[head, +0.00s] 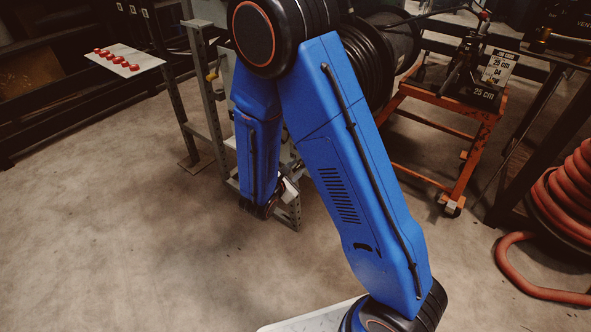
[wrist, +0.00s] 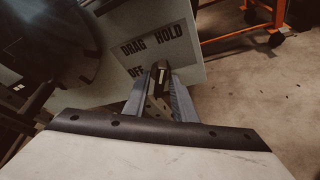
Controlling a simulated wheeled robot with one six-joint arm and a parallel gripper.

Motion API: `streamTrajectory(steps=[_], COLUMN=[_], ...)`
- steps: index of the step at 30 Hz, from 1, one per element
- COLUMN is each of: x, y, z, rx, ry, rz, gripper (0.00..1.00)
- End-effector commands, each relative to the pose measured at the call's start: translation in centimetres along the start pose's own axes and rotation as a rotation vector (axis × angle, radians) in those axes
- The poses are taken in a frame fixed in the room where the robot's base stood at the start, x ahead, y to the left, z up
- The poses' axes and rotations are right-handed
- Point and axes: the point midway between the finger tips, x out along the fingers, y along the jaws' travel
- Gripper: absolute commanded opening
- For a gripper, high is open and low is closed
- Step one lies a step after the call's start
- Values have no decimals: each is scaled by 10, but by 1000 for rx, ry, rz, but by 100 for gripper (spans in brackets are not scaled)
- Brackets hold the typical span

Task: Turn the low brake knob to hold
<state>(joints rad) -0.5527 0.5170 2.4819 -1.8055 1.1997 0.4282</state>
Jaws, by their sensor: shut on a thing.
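The brake knob (wrist: 161,70) is a dark, narrow handle in front of a pale panel (wrist: 190,62) in the wrist view. The panel carries the words DRAG, HOLD and OFF. The knob stands roughly upright in the picture, between DRAG and HOLD; OFF lies at its lower left. My gripper (wrist: 160,98) has a grey finger on each side of the knob and is shut on it. Which mark the knob points to exactly is hard to tell. In the head view my blue arm hides the knob and most of the panel.
A black hose reel (head: 368,62) stands behind my arm, on a grey steel frame (head: 202,85). An orange cart (head: 462,165) stands to its right, and a red hose coil (head: 565,200) at the far right. A pale shelf (head: 143,57) bears several red caps. The left floor is clear.

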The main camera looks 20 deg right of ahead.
Motion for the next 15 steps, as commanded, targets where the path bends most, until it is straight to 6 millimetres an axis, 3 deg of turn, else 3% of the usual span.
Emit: streamTrajectory(steps=[5,6,15], x=[0,0,0], y=[0,0,0], z=[0,0,0], rx=[0,0,-1], ry=[0,0,0], rz=[0,0,0], gripper=[2,30,30])
